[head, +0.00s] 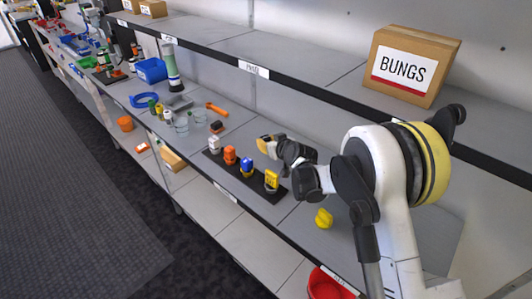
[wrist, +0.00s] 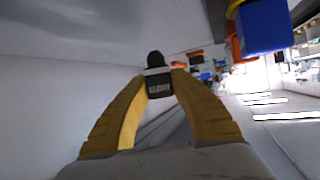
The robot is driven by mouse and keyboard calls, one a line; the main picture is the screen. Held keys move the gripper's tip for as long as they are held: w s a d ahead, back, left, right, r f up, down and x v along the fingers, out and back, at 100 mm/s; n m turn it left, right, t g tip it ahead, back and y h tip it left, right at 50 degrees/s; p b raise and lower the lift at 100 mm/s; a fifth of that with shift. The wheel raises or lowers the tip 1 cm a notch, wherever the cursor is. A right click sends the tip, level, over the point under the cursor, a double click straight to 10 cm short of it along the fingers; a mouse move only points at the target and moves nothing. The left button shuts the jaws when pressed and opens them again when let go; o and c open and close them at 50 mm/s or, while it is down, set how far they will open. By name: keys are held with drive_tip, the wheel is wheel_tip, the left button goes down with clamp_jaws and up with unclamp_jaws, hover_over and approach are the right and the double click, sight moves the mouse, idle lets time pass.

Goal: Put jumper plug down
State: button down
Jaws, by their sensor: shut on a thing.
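My gripper (wrist: 160,88) has its two yellow fingers closed on a small dark plug (wrist: 158,80) in the wrist view. The plug has a rounded black top, a pale band and a printed face; I take it to be the jumper plug. In the head view my gripper (head: 265,144) is over the back side of a black strip (head: 277,196) on the bench, behind the blue block (head: 247,168). The plug is hardly visible there. Whether it touches anything below cannot be told.
White (head: 214,146), orange (head: 230,155), blue and yellow (head: 272,179) blocks stand in a row on the strip. A yellow piece (head: 324,218) lies to the right on the bench. The upper shelf, with a BUNGS box (head: 412,66), overhangs behind. Grey bench is clear around the yellow piece.

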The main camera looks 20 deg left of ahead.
drive_tip(key=shift+w+a+f, duration=0.15)
drive_tip(key=shift+w+f, duration=0.05)
drive_tip(key=shift+w, duration=0.05)
drive_tip(key=shift+f, duration=0.25)
drive_tip(key=shift+f+b, duration=0.8)
drive_tip(key=shift+f, duration=0.9)
drive_tip(key=shift+f, duration=0.15)
drive_tip(key=c, duration=1.2)
unclamp_jaws()
